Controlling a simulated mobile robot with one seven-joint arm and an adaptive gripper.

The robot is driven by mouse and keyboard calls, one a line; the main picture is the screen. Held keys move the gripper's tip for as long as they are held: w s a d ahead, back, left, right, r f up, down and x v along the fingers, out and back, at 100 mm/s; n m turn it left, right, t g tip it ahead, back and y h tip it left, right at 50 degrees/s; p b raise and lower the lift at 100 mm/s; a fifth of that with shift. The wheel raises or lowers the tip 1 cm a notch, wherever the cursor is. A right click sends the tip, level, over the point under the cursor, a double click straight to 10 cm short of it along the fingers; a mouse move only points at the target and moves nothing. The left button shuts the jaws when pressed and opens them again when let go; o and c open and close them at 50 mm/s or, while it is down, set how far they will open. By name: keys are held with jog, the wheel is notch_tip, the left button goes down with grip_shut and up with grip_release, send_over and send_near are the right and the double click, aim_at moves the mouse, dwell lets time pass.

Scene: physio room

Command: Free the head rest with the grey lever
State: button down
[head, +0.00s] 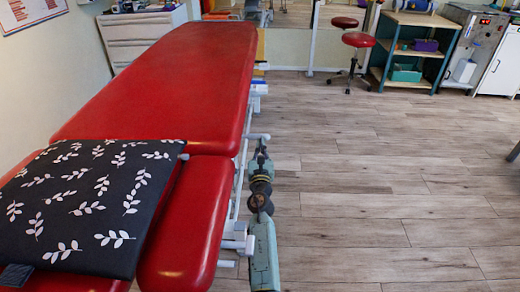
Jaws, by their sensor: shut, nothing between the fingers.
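The head rest (195,225) is the near red padded section of the treatment table, seen in the head view at lower left. A narrow gap parts it from the long red main section (180,75). A light grey lever (257,136) sticks out from under the table's right side near that gap. My gripper (262,149) is shut and empty beside the table, right by the lever's end. I cannot tell whether it touches the lever. My arm hides part of the frame under the head rest.
A black cushion with white leaves (85,205) lies on the head rest. Other handles (259,88) project from the table's right side farther back. The wooden floor (370,190) to the right is open. Red stools (358,40) and a shelf (405,60) stand at the back.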

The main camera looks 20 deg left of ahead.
jog(key=shift+w+f+y+b, duration=0.15)
jog(key=shift+y+b, duration=0.15)
jog(key=w+n+g+y+b, duration=0.2)
jog(key=y+b, duration=0.1)
jog(key=b, duration=0.3)
jog(key=w+a+n+g+y+b, duration=0.1)
jog(key=w+n+g+y+b, duration=0.1)
jog(key=b, duration=0.4)
jog(key=w+a+n+g+y+b, duration=0.1)
jog(key=w+n+g+y+b, duration=0.1)
jog(key=b, duration=0.4)
jog(key=shift+w+f+n+g+y, duration=0.15)
jog(key=shift+n+g+y, duration=0.25)
jog(key=shift+y, duration=0.25)
jog(key=shift+w+f+n+g+y, duration=0.15)
jog(key=shift+n+g+y, duration=0.15)
jog(key=shift+g+y, duration=0.3)
jog(key=shift+w+a+r+b, duration=0.35)
jog(key=shift+w+b, duration=0.15)
jog(key=shift+b, duration=0.25)
jog(key=shift+d, duration=0.1)
